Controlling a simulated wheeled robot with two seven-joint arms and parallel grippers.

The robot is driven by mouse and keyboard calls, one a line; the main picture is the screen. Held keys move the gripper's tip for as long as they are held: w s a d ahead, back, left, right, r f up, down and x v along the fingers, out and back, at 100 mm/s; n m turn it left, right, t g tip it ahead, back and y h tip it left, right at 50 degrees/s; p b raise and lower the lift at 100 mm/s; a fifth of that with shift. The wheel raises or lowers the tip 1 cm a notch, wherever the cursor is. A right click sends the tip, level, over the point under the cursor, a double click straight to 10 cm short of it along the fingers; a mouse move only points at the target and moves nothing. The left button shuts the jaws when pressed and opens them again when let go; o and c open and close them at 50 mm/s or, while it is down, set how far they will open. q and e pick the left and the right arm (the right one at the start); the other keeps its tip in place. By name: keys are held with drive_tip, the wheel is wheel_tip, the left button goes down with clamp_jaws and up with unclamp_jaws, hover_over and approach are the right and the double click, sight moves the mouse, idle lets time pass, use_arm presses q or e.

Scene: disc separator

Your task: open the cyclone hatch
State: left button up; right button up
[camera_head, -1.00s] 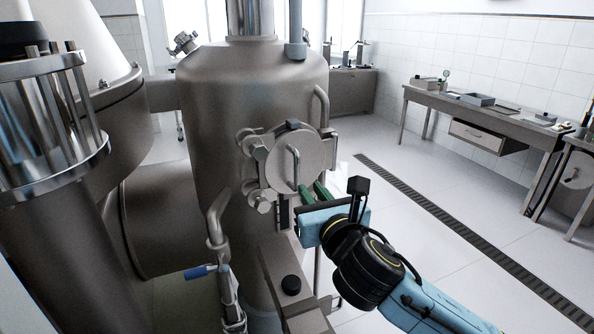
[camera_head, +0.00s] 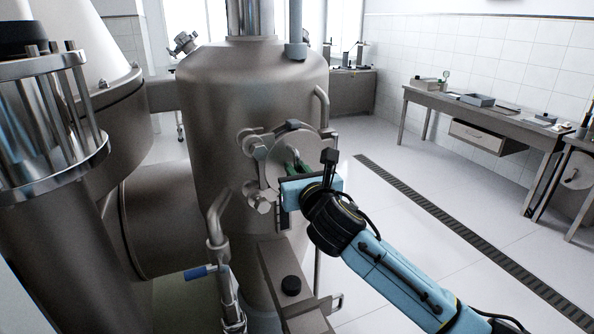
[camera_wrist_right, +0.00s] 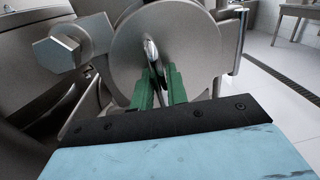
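The cyclone hatch (camera_head: 272,158) is a round metal cover on the front of the grey steel cyclone body (camera_head: 215,110); it looks closed. Its bar handle (camera_wrist_right: 151,52) stands out from the cover in the right wrist view. My right gripper (camera_wrist_right: 160,78) has green fingers reaching to the hatch, one on each side of the handle's lower part, with a gap still showing between them. In the head view the right gripper (camera_head: 294,167) covers the handle and part of the cover. My left gripper is not in view.
A hexagonal clamp knob (camera_wrist_right: 64,47) sits left of the cover. A bent pipe (camera_head: 216,220) and a blue-handled valve (camera_head: 200,271) are below left. A workbench (camera_head: 480,115) stands far right across open floor.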

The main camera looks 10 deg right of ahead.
clamp_jaws()
